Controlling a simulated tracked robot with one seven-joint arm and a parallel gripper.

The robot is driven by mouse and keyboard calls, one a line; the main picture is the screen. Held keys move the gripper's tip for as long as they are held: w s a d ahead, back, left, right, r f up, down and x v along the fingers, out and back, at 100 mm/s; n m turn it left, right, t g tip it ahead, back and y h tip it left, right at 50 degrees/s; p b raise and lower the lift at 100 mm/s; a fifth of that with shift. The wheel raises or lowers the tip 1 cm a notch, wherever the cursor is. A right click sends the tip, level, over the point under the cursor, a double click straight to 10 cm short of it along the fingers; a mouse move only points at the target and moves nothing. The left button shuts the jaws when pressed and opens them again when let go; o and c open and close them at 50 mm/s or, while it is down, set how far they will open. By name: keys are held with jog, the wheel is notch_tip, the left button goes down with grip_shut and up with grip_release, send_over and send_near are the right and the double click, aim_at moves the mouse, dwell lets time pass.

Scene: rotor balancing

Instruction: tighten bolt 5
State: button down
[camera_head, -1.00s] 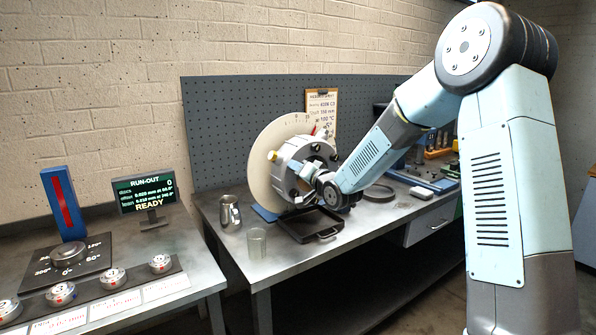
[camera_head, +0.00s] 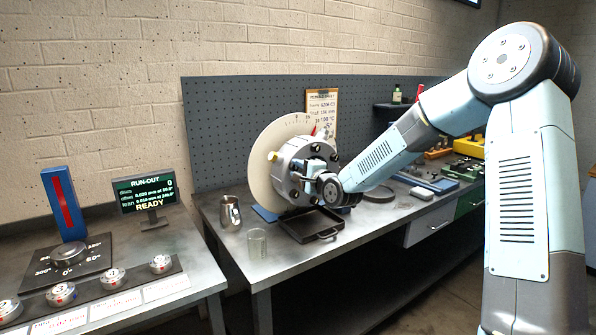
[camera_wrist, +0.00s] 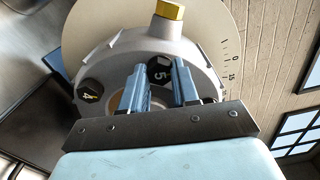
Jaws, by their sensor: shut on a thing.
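The rotor (camera_head: 291,160) is a grey metal hub with dark bolts around its face, mounted in front of a pale graduated disc (camera_head: 262,180). In the wrist view, bolt 5 (camera_wrist: 160,73) is a black head marked 5 and sits between the two blue fingers of my gripper (camera_wrist: 158,80). My gripper is shut on it, at the rotor face. Bolt 4 (camera_wrist: 90,91) shows at the left of the hub. A brass hex piece (camera_wrist: 169,10) is at the rim. In the head view my gripper (camera_head: 318,184) is at the rotor's right side, its fingertips partly hidden.
A dark tray (camera_head: 298,235) lies below the rotor. A metal jug (camera_head: 231,212) and a glass (camera_head: 257,243) stand left of it. The run-out display (camera_head: 147,194) reads READY. Numbered knobs (camera_head: 112,278) line the left bench. Tools fill the bench's right end.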

jog(key=shift+w+d+f+m, duration=0.1)
jog(key=shift+d+m, duration=0.05)
jog(key=shift+m, duration=1)
jog(key=shift+d+f+m, duration=0.1)
jog(key=shift+d+m, duration=0.05)
jog(key=shift+m, duration=1)
jog(key=c, duration=1.1)
grip_release()
jog(key=shift+o, duration=1.3)
jog(key=shift+a+r, duration=0.15)
jog(key=v, duration=1.3)
jog(key=shift+s+d, duration=0.25)
jog(key=shift+s, duration=0.1)
